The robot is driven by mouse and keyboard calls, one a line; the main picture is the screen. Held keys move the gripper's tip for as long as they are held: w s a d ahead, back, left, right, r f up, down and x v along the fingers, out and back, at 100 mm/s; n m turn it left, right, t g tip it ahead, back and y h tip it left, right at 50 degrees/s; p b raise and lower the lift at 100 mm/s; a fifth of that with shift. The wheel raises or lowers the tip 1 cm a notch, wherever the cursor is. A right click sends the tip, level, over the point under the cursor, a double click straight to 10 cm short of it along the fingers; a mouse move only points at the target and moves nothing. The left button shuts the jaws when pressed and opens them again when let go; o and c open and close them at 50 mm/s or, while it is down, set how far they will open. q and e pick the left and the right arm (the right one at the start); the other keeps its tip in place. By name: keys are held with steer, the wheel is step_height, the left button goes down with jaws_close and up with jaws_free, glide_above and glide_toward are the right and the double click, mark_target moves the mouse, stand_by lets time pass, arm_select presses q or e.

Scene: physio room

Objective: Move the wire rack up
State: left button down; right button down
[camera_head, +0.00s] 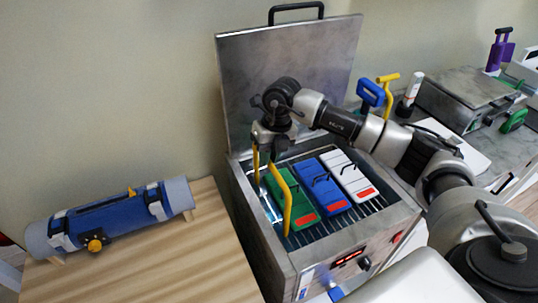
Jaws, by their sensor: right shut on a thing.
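A wire rack (309,233) sits in the open metal tank (250,226), its bars showing around the packs. A yellow upright handle (290,212) rises at the rack's left side, with another yellow upright just behind it. My right gripper (265,157) points down at the tank's left side and is shut at the top of the yellow handle. Its fingertips are small and partly hidden. My left gripper is not in view.
The tank's raised lid (285,75) stands behind my right arm. A blue cylindrical device (110,217) lies on the wooden table (185,262) at left. A metal unit (465,98), white bottle (411,90) and blue and yellow handled items stand on the right counter.

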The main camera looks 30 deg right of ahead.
steer(key=shift+w+r, duration=0.15)
steer(key=shift+r, duration=0.25)
steer(key=c, duration=1.2)
jaws_free()
steer(key=shift+o, duration=0.5)
steer(key=shift+f, duration=0.15)
steer(key=shift+d+r, duration=0.1)
steer(key=shift+r, duration=0.2)
step_height(320, 180, up, 10)
steer(key=d+b, duration=0.2)
steer(key=shift+s, duration=0.2)
